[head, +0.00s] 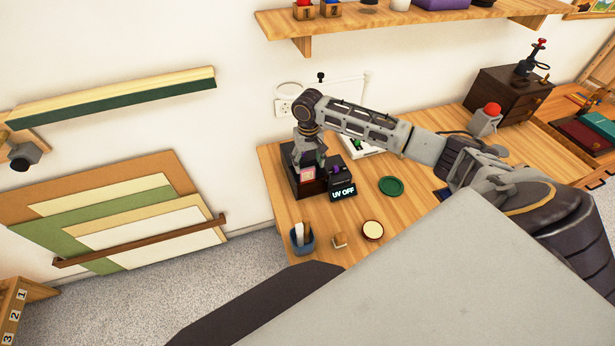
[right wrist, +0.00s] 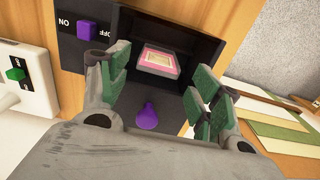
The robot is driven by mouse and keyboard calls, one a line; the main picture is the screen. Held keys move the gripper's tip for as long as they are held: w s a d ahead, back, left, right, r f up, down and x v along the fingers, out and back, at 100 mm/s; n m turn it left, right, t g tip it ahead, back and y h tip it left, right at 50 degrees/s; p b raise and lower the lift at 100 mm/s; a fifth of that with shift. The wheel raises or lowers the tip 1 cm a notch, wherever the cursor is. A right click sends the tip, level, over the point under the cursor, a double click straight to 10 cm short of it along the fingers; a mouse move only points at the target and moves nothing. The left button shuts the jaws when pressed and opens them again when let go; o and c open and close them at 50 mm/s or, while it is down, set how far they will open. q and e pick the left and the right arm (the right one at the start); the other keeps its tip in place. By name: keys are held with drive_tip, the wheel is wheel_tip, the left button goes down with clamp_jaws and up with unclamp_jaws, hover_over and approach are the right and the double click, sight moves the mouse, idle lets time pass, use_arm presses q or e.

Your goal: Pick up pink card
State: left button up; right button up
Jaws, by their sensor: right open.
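The pink card (head: 308,173) has a pale yellowish centre and sits in a dark open-fronted box (head: 311,187) on the wooden table. In the right wrist view the pink card (right wrist: 158,62) lies inside the dark box (right wrist: 187,48), beyond my fingertips. My right gripper (head: 308,155) reaches down over the box; in the right wrist view its green-padded fingers (right wrist: 162,88) are open, one on each side of the card's line, with nothing between them. I cannot tell how far the fingertips are from the card. My left gripper is not in view.
A green disc (head: 391,186), a round cream-topped dish (head: 372,230) and a blue cup (head: 302,239) are on the table.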

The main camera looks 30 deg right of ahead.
sight(308, 170)
drive_tip(key=shift+f, duration=1.15)
drive_tip(key=shift+f, duration=2.75)
drive_tip(key=c, duration=0.8)
drive_tip(key=shift+r, duration=0.15)
wheel_tip(308, 170, up, 18)
